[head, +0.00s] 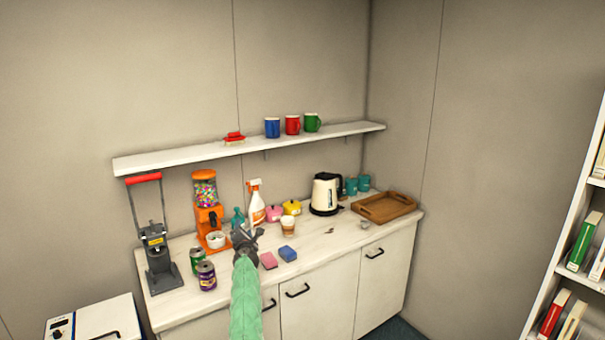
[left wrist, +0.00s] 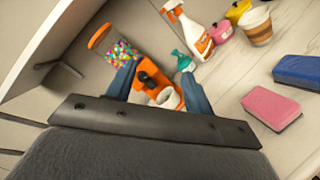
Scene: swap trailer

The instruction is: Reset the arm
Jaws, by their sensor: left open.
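My left arm, in a green sleeve, reaches up from the bottom of the head view over the counter's front edge. My left gripper (head: 247,233) is over the counter, to the right of the orange candy dispenser (head: 207,215). In the left wrist view the gripper (left wrist: 162,95) shows two blue-grey fingers spread apart with nothing held. The dispenser (left wrist: 140,75) and a white bowl (left wrist: 165,97) appear beyond and between them. My right gripper is not in view.
On the counter (head: 330,252) stand two cans (head: 205,276), a spray bottle (head: 256,203), a teal bottle (head: 238,217), two sponges (head: 287,254), a cup (head: 288,226), a kettle (head: 325,194) and a wooden tray (head: 407,203). A shelf (head: 190,158) with mugs (head: 292,125) hangs above.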

